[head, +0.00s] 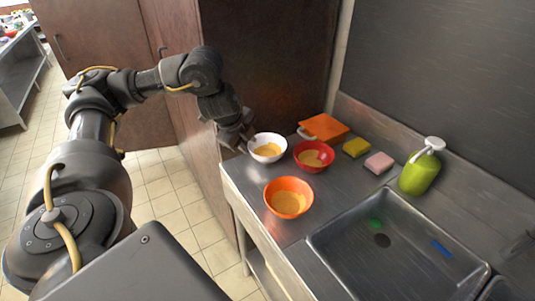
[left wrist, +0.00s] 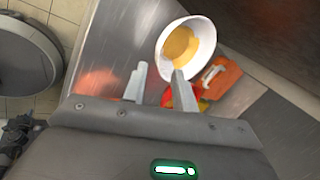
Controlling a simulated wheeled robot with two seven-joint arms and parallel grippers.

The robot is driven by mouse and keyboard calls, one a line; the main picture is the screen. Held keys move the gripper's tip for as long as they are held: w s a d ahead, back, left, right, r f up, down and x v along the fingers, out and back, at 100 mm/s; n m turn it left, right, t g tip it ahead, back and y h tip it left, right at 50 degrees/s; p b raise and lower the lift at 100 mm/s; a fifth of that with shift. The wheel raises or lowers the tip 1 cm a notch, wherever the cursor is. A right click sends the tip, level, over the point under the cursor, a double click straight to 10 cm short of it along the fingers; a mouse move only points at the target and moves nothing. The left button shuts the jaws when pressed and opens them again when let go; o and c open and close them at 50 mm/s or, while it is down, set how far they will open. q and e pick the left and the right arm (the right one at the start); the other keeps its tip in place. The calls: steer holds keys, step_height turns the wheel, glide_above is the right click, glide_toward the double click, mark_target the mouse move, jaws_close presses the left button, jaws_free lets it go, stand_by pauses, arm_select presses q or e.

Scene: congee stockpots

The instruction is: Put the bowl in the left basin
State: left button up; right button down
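A white bowl (head: 268,147) with tan contents stands upright at the counter's far left corner. A red bowl (head: 313,156) and an orange bowl (head: 288,197), also with tan contents, stand near it. My left gripper (head: 244,141) is at the white bowl's left side. In the left wrist view its two fingers are apart with a gap between them; the white bowl (left wrist: 187,48) lies just beyond, its rim close to one fingertip. Contact cannot be told. The left basin (head: 345,250) is sunk in the counter at lower right. My right gripper is out of view.
A green item (head: 375,223) and a blue item (head: 441,248) lie in the basin. A brown cabinet (head: 263,70) stands behind the counter's far end.

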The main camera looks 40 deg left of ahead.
mark_target(258, 157)
arm_select(q)
steer(key=b+x, duration=0.2)
steer(key=x, duration=0.2)
steer(key=shift+w+f, duration=0.1)
steer(key=shift+f, duration=0.3)
steer(key=shift+w+f+b, duration=0.2)
steer(key=shift+w+b, duration=0.05)
steer(key=shift+b, duration=0.15)
steer(key=shift+f, duration=0.25)
steer(key=b+x, duration=0.1)
steer(key=x, duration=0.3)
steer(key=shift+w+f, duration=0.25)
steer(key=shift+f, duration=0.05)
jaws_close()
steer(key=shift+r, duration=0.1)
